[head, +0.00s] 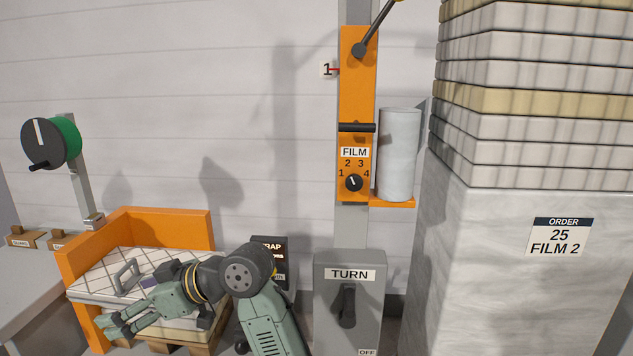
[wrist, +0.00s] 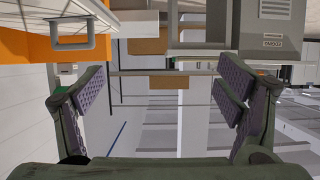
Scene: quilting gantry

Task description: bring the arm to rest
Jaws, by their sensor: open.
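My green-grey gripper (head: 112,325) is at the lower left of the head view, at the end of my bent arm. It is in front of a quilted stack (head: 90,270) in an orange corner frame (head: 165,222) and hides part of it. In the wrist view my gripper (wrist: 160,88) has its two purple-padded fingers spread wide, with nothing held between them. A grey handle (head: 126,276) stands on the quilted stack behind the gripper. A grey handle also shows in the wrist view (wrist: 74,45), at the upper left, apart from the fingers.
A grey TURN box (head: 349,300) with a lever stands right of my arm. Behind it is an orange film post (head: 357,100) with a dial and film roll (head: 398,155). A tall wrapped stack (head: 520,260) fills the right. A green reel (head: 66,138) stands at left.

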